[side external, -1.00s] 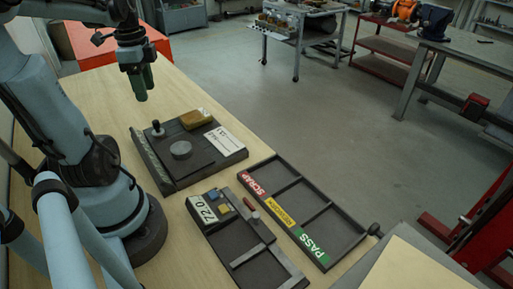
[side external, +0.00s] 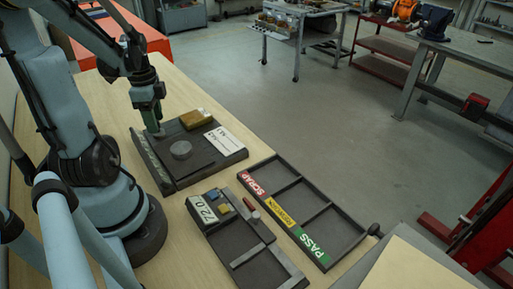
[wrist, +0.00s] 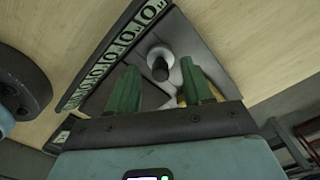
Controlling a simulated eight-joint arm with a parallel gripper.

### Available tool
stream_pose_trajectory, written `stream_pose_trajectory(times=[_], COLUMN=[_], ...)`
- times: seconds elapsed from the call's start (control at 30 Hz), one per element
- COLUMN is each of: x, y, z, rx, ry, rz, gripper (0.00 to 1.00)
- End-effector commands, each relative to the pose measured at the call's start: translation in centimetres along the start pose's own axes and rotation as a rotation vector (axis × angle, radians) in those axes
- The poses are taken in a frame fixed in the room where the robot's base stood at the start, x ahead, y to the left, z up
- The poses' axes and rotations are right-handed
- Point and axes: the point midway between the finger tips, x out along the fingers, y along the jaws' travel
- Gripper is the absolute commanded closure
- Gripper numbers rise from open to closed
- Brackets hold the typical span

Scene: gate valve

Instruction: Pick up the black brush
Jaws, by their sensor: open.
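The black brush (wrist: 160,70) shows in the wrist view as a short dark upright piece with a pale round part around its far end. It stands on the dark tray (side external: 216,163) near its back left corner. My gripper (wrist: 159,67) is open, with its two green fingers either side of the brush in the picture and no visible contact. In the side view my gripper (side external: 153,129) is low over that corner, pointing down, and largely hides the brush.
The same tray holds a tan block (side external: 196,118), a grey disc (side external: 181,149) and a white label card (side external: 224,141). A sorting tray marked SCRAP, REWORK and PASS (side external: 318,243) and a smaller tray with a 72.0 plate (side external: 202,209) lie nearer the camera.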

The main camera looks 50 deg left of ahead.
Motion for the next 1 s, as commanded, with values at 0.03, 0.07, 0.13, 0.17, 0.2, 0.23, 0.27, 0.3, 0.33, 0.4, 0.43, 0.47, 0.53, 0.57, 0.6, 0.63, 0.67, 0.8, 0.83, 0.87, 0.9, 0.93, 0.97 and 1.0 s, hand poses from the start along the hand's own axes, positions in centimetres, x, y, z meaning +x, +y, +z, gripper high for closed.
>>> stream_pose_trajectory(times=[0.03, 0.07, 0.13, 0.17, 0.2, 0.23, 0.27, 0.3, 0.33, 0.4, 0.43, 0.47, 0.53, 0.57, 0.6, 0.63, 0.67, 0.8, 0.83, 0.87, 0.9, 0.93, 0.97, 1.0], x=[0.5, 0.8, 1.3, 1.4, 1.6, 1.7, 1.8, 1.8, 1.8, 1.9, 1.8, 1.8, 1.8, 1.8, 1.8, 1.8, 1.8, 1.8, 1.8, 1.8, 1.8, 1.8, 1.8, 1.8], y=[-0.1, -0.1, -0.1, -0.1, -0.1, 0.0, 0.0, 0.0, 0.0, 0.0, 0.0, 0.0, 0.0, 0.0, 0.0, 0.0, 0.0, 0.0, 0.0, 0.0, 0.0, 0.0, 0.0, 0.0], z=[0.0, 0.0, 0.0, 0.0, 0.0, 0.0, 0.0, 0.0, 0.0, 0.0, 0.0, 0.0, 0.0, 0.0, 0.0, 0.0, 0.0, 0.0, 0.0, 0.0, 0.0, 0.0, 0.0, 0.0], rx=[0.0, 0.0, 0.0, 0.0, 0.0, 0.0, 0.0, 0.0, 0.0, 0.0, 0.0, 0.0, 0.0, 0.0, 0.0, 0.0, 0.0, 0.0, 0.0, 0.0, 0.001, 0.001, 0.001, 0.001], ry=[0.0, 0.0, 0.0, 0.0, 0.0, 0.0, 0.0, 0.0, 0.0, 0.0, 0.0, 0.0, 0.0, 0.0, 0.0, 0.0, 0.0, 0.0, 0.0, 0.0, 0.0, 0.0, 0.0, 0.0], rz=[0.0, 0.0, 0.0, 0.0, 0.0, 0.0, 0.0, 0.0, 0.0, 0.0, 0.0, 0.0, 0.0, 0.0, 0.0, 0.0, 0.0, 0.0, 0.0, 0.0, 0.0, 0.0, 0.0, 0.0], gripper=[0.49, 0.49, 0.49, 0.49, 0.49, 0.49, 0.49, 0.49, 0.49, 0.49, 0.49, 0.49, 0.52, 0.57, 0.63, 0.68, 0.72, 0.94, 0.98, 1.0, 1.0, 1.0, 1.0, 1.0])
